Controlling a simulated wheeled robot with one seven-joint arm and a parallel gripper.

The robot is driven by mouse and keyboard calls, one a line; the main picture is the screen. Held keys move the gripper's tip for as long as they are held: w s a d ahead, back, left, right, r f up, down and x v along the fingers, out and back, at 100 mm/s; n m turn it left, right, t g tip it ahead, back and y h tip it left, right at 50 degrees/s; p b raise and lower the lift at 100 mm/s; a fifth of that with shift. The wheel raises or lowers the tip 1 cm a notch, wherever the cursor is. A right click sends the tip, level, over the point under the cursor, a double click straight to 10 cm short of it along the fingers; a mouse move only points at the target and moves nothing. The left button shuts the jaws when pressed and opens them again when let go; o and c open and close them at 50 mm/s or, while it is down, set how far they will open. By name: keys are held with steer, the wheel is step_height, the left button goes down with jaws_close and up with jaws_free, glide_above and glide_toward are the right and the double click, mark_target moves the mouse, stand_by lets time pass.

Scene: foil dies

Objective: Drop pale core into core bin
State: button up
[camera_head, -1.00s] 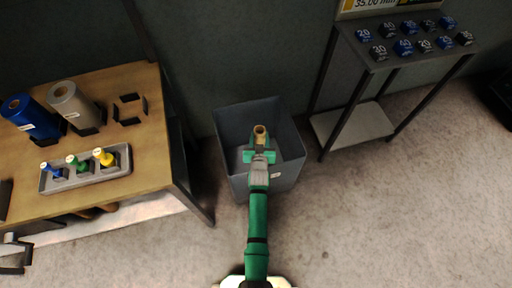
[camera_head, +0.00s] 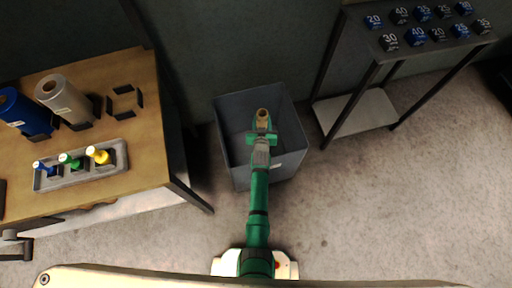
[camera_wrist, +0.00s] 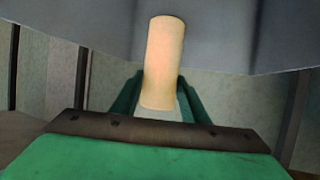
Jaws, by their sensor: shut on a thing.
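The pale core (camera_head: 262,116) is a short tan tube. My gripper (camera_head: 262,134) is shut on it and holds it over the grey core bin (camera_head: 288,158), within the outline of its opening in the head view. In the wrist view the core (camera_wrist: 163,60) stands between the green fingers (camera_wrist: 158,98), with a grey bin wall (camera_wrist: 225,35) behind it. The height of the core relative to the bin rim is hard to tell. The bin floor is partly hidden by my arm.
A wooden table (camera_head: 130,165) at left holds a blue roll (camera_head: 25,115), a grey roll (camera_head: 66,100), an empty black bracket (camera_head: 126,102) and a tray (camera_head: 112,166) with coloured-handled tools. A dark stand (camera_head: 400,50) at right carries several blue and black numbered blocks.

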steer(key=shift+f, duration=0.2)
steer(key=shift+s+a+f, duration=0.15)
steer(key=shift+a, duration=0.2)
steer(key=o, duration=1.2)
steer(key=shift+d, duration=0.15)
steer(key=shift+c, duration=0.2)
steer(key=v, duration=1)
steer(key=shift+s, duration=0.4)
